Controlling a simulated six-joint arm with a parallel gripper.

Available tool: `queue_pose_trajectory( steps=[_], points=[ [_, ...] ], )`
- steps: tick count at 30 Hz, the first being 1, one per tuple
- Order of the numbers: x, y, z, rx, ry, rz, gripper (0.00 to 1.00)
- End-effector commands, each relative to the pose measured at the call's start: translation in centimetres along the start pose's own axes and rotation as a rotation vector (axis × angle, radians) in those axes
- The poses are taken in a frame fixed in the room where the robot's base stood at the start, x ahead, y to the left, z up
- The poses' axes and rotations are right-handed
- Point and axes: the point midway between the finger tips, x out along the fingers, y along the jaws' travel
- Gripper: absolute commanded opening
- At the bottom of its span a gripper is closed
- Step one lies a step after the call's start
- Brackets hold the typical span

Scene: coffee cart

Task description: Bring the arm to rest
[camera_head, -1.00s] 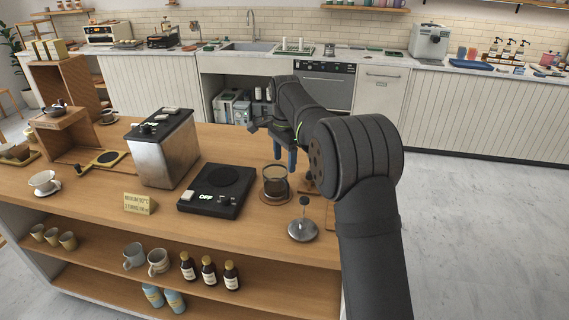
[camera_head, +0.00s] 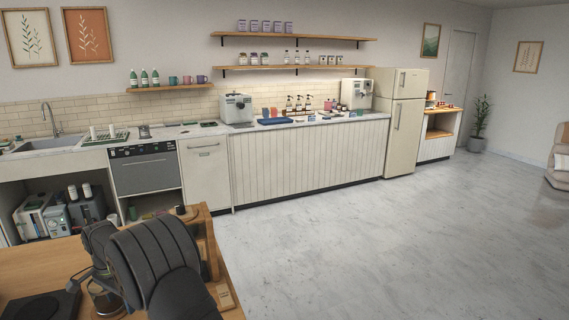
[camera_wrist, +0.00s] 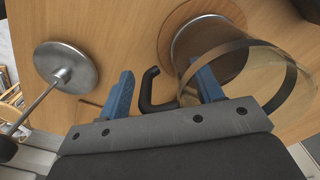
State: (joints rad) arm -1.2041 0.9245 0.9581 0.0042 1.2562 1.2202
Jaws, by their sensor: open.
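In the wrist view, my gripper (camera_wrist: 165,74) is open, with its two blue fingers apart. The black handle (camera_wrist: 149,92) of a glass jug (camera_wrist: 235,62) lies between the fingers; I cannot tell whether either finger touches it. The jug stands on a round coaster on the wooden counter. It shows in part in the head view (camera_head: 106,302), beside my arm at lower left. My arm hides most of the gripper there.
A metal plunger lid (camera_wrist: 66,66) with a rod lies left of my gripper. A black scale (camera_head: 42,306) is at the wooden counter's left. A wooden block (camera_head: 208,248) rises at the counter's right edge. The grey floor (camera_head: 400,245) to the right is clear.

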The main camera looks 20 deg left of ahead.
Motion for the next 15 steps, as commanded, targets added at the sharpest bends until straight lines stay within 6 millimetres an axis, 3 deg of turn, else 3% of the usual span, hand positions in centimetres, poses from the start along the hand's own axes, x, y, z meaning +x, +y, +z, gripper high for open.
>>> queue_pose_trajectory(
  steps=[6,15],
  points=[
    [-3.4,-0.1,0.0,0.0,0.001,-0.003,0.6],
    [-4.6,-0.1,0.0,0.0,0.001,-0.001,0.6]
  ],
)
